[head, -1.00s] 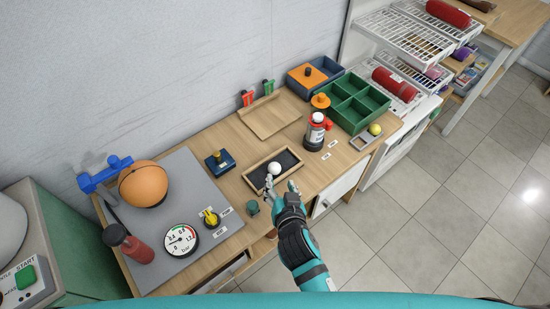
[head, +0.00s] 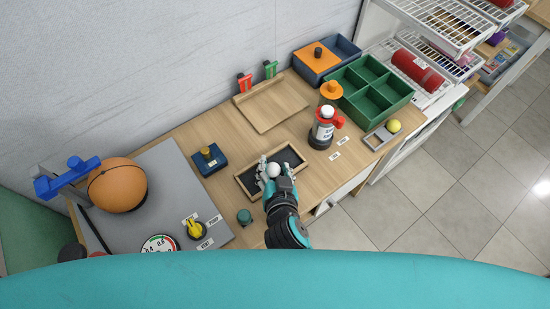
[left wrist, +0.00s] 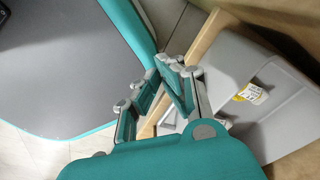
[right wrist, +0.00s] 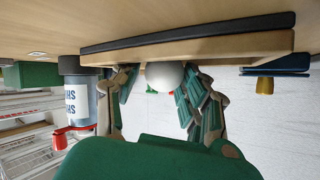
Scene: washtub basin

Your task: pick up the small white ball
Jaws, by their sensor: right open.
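The small white ball (head: 273,170) is at the dark-lined wooden tray (head: 291,156) on the workbench. My right gripper (head: 268,170) is open, with its fingers at the ball. In the right wrist view the ball (right wrist: 165,75) shows between the two spread fingers (right wrist: 160,85), in front of the tray's wooden edge (right wrist: 215,47). Whether a finger touches it is unclear. My left gripper (left wrist: 158,80) shows only in the left wrist view, with its fingertips close together beside a grey box. I see nothing held there, and its jaw state is unclear.
A teal cup (head: 244,216) and a blue block with a knob (head: 209,160) stand left of the tray. A bottle with a red handle (head: 323,130) stands to its right. An empty wooden tray (head: 272,108) lies behind. A green divided box (head: 372,97) is farther right.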

